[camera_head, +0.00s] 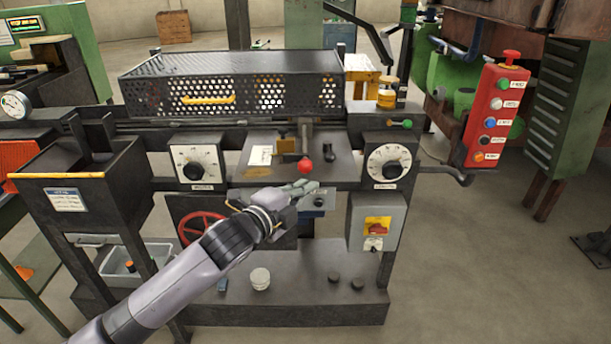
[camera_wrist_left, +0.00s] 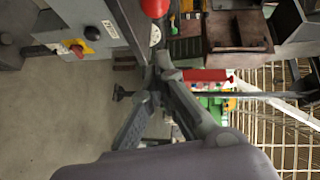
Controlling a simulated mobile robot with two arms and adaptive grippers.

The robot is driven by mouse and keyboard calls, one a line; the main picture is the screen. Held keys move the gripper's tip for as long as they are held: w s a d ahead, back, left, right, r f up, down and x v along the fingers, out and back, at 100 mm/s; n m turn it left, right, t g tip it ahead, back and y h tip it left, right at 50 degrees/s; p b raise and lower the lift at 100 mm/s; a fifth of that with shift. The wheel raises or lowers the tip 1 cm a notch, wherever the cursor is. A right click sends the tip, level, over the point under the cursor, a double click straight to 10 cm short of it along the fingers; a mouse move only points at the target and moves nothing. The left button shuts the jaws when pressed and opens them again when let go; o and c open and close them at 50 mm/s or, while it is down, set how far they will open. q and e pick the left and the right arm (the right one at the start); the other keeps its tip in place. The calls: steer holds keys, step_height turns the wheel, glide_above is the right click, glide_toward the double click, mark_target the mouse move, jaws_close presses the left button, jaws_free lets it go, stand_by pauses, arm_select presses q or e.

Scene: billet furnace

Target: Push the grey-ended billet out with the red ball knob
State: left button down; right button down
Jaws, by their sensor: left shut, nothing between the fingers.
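The red ball knob (camera_head: 304,165) sits on the end of a dark lever at the front middle of the furnace bench. It also shows at the top edge of the left wrist view (camera_wrist_left: 155,7). My left gripper (camera_head: 311,188) is shut and empty, just in front of and slightly below the knob, apart from it as far as I can tell. Its fingers (camera_wrist_left: 163,62) meet below the knob in the wrist view. I cannot make out the grey-ended billet; the perforated cover (camera_head: 230,92) hides most of what lies inside. My right gripper is not in view.
Dials (camera_head: 196,168) (camera_head: 388,164) flank the knob. A red handwheel (camera_head: 201,227) and a switch box (camera_head: 376,222) sit below. A dark bin (camera_head: 65,165) stands at the left. A red button pendant (camera_head: 494,110) hangs at the right. Open floor lies at the right.

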arm_select(q)
steer(key=w, duration=0.3)
steer(key=w+f+p, duration=0.1)
steer(key=w, duration=0.1)
steer(key=shift+w+d, duration=0.2)
steer(key=shift+w, duration=0.05)
